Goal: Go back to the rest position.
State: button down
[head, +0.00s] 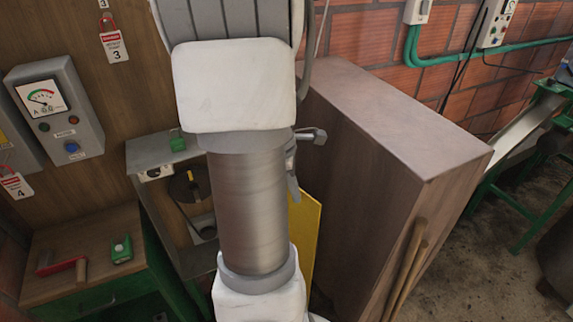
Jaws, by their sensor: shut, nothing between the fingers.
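My own arm fills the middle of the head view, running from the top edge down to the bottom edge. Its white and grey links hide much of what lies behind. I cannot make out my gripper's fingers anywhere in this view. A small metal fitting (312,136) shows just right of the arm; what it belongs to is unclear.
A large brown wooden cabinet (400,120) stands close on the right. A yellow panel (304,225) is beside it. On the left are a meter box (55,105), red tags (114,42), and a wooden bench (85,240) bearing a red-handled tool (62,268) and a green block (121,249). Bare floor (490,265) shows at right.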

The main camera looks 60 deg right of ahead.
jog(key=d+v, duration=0.1)
jog(key=v, duration=0.7)
jog(key=shift+a+r, duration=0.35)
jog(key=shift+a, duration=0.2)
jog(key=shift+w, duration=0.1)
